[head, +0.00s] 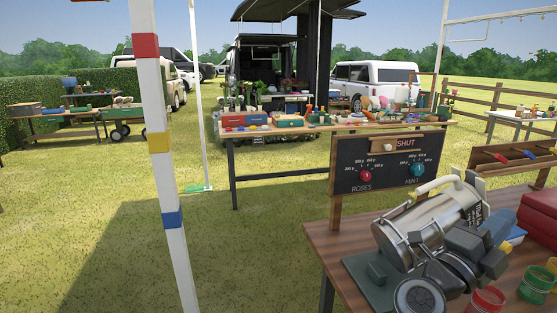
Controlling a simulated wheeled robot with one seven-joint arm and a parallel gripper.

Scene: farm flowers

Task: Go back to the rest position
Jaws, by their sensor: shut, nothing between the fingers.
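Dark grey jointed parts (465,243) show in the head view at the lower right, against a tilted metal can and over the brown table (350,235). They look like links of my arm, but I cannot make out the two fingertips among them. No held object can be made out. A round grey disc (419,297) is at the lower end of these parts.
The metal can (408,225) has a pale handle. Behind it stands a black board (390,168) with red and teal knobs. Red (486,301) and green (537,284) pots are at the front right. A striped post (166,190) stands left, with open grass around.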

